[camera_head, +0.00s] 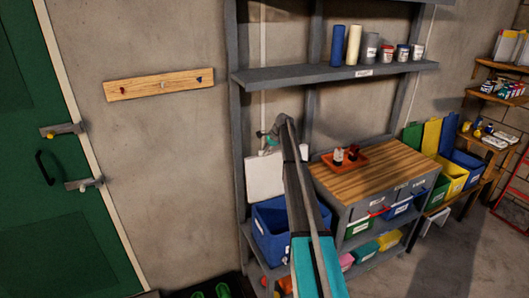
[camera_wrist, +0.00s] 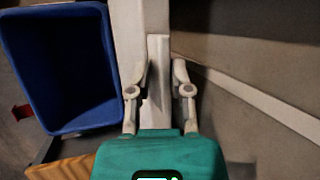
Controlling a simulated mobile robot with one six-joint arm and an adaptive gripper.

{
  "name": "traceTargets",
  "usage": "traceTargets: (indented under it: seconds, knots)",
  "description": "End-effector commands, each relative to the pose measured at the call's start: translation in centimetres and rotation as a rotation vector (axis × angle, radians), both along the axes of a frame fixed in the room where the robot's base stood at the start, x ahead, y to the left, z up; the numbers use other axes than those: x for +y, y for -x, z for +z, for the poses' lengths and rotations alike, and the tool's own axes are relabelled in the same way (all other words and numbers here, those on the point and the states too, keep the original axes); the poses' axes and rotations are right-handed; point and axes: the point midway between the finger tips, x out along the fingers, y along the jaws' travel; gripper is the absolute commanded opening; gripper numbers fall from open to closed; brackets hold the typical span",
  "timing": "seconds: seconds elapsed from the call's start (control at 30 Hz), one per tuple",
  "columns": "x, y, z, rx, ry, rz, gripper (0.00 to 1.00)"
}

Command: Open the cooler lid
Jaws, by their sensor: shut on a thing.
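The cooler has a blue body (camera_head: 272,243) on the low grey shelf. Its white lid (camera_head: 264,178) stands about upright at the back, and the blue inside is open to view. In the wrist view the open cooler body (camera_wrist: 62,65) is at the left and the white lid (camera_wrist: 127,25) is seen nearly edge-on. My gripper (camera_wrist: 160,80) is shut on a pale tab (camera_wrist: 158,60) at the lid's edge. In the head view my gripper (camera_head: 268,142) is at the top of the lid, partly hidden by my arm.
A wooden worktop (camera_head: 385,165) with a red tray (camera_head: 345,162) of bottles stands right of the cooler. A grey shelf (camera_head: 335,73) with cans and rolls is above.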

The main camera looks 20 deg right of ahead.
Motion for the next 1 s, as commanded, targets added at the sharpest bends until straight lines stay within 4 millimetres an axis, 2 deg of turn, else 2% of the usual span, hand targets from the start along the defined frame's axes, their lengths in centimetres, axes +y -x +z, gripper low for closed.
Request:
traceTargets:
  seconds: [0.07,0.1,0.2,0.63,1.0]
  knots:
    - [-0.6,0.0,0.0,-0.004,0.009,-0.005,0.00]
    - [-0.6,-0.1,0.0,-0.003,0.009,-0.004,0.32]
    - [-0.4,0.0,0.0,-0.002,0.007,-0.003,0.49]
    - [-0.2,-0.1,0.2,-0.001,0.005,-0.001,0.49]
    - [-0.7,-0.3,1.8,-0.001,0.003,0.000,0.49]
